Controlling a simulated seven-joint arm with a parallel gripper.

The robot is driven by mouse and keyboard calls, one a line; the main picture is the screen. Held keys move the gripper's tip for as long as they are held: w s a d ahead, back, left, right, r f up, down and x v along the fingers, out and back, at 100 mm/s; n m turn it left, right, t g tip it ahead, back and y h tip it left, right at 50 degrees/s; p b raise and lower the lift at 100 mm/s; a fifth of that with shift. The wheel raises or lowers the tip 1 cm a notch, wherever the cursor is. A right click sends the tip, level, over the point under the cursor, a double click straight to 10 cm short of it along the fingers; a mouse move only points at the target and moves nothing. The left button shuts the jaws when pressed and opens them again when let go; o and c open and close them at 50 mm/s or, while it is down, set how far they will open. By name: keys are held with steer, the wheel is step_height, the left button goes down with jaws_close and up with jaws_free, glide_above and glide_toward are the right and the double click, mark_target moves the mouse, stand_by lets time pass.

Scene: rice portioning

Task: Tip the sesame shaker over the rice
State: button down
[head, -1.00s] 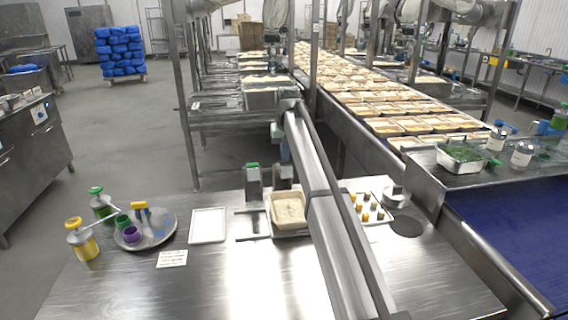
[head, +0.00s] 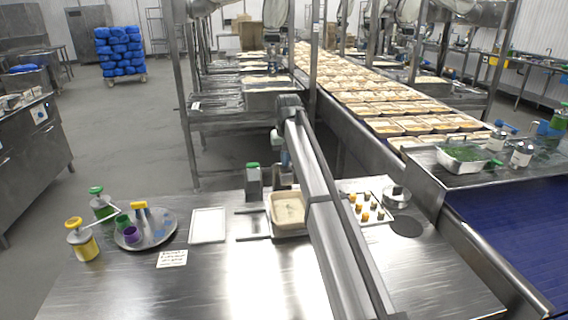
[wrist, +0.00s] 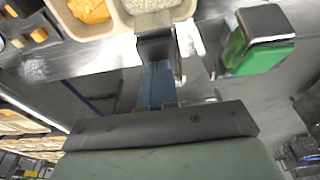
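My gripper (wrist: 157,88) has blue fingers and points at a small metallic shaker with a dark top (wrist: 154,45). The fingers appear closed on this shaker, which is partly hidden by them. Its far end lies in line with the edge of the rice compartment (wrist: 150,5) in the wrist view; I cannot tell its exact tilt. In the head view the rice tray (head: 288,208) sits on the steel table, partly behind my arm. A second metal shaker with a green lid (head: 253,178) stands left of my gripper; it also shows in the wrist view (wrist: 262,50).
A white tray with small yellow and dark pieces (head: 368,208) lies right of my arm.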

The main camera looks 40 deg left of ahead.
steer(key=shift+s+d+f, duration=0.15)
steer(key=shift+f, duration=0.3)
steer(key=shift+s+d+f, duration=0.1)
steer(key=shift+f, duration=0.35)
steer(key=shift+s+d+f, duration=0.2)
steer(key=shift+f, duration=0.45)
steer(key=shift+r, duration=0.1)
stand_by(0.4)
steer(key=shift+w+a+r, duration=0.25)
steer(key=shift+r, duration=0.7)
steer(key=shift+w+a+r, duration=0.2)
steer(key=shift+r, duration=0.8)
steer(key=shift+w+a+r, duration=0.25)
steer(key=shift+r, duration=0.8)
step_height(320, 180, up, 6)
steer(key=shift+f, duration=3.05)
